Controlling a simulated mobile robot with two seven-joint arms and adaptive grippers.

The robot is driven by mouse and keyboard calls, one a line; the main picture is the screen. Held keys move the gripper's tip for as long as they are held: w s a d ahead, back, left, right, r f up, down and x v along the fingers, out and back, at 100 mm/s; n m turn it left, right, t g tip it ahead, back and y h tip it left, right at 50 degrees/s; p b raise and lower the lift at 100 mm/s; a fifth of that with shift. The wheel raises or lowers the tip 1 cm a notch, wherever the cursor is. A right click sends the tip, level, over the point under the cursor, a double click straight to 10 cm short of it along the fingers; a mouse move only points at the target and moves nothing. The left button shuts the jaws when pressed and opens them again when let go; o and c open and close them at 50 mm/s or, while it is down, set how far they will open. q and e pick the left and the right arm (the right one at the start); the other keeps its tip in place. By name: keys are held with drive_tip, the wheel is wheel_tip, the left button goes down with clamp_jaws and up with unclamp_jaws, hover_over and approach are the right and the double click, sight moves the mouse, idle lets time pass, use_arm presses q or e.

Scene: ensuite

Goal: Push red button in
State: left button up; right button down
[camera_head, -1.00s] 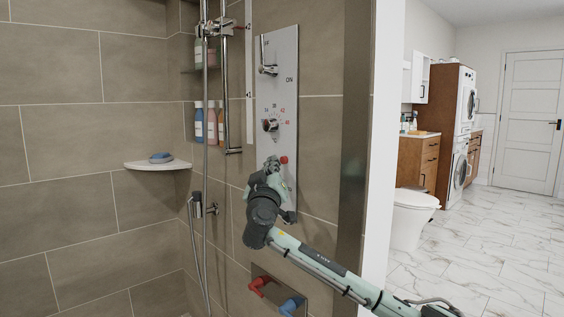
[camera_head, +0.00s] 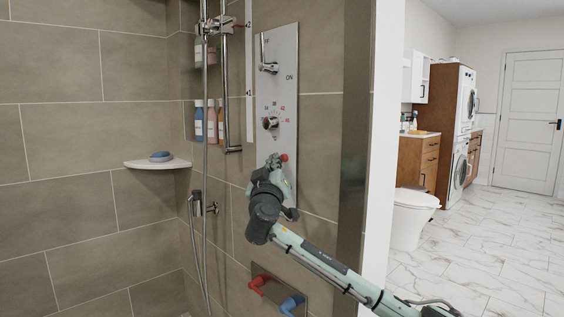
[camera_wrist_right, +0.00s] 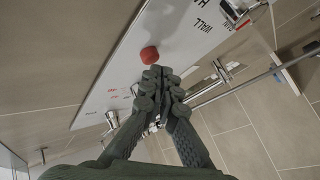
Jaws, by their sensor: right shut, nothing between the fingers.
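The red button (camera_head: 284,157) is a small round knob on the tall metal shower panel (camera_head: 284,100), below the temperature dial. It also shows in the right wrist view (camera_wrist_right: 149,55), just beyond my fingertips. My right gripper (camera_head: 274,161) is shut and empty, with its tips pointing up at the panel close beside the button. In the right wrist view the fingertips (camera_wrist_right: 158,74) are together just below the button. I cannot tell whether they touch it. My left gripper is in neither view.
Above the button are a temperature dial (camera_head: 270,123) and a lever (camera_head: 267,67). A red handle (camera_head: 257,284) and a blue handle (camera_head: 291,304) sit on a lower plate. The shower hose (camera_head: 205,150) hangs to the left. A wall edge (camera_head: 381,150) stands to the right.

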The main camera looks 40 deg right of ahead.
idle(0.3)
drive_tip(key=shift+d, duration=0.5)
idle(0.4)
drive_tip(key=shift+a, duration=0.15)
drive_tip(key=shift+a+b, duration=0.4)
drive_tip(key=shift+a, duration=0.35)
drive_tip(key=shift+a, duration=0.1)
drive_tip(key=a, duration=0.4)
drive_tip(key=shift+s+a+b, duration=0.2)
drive_tip(key=shift+a+b, duration=0.1)
drive_tip(key=shift+a, duration=0.1)
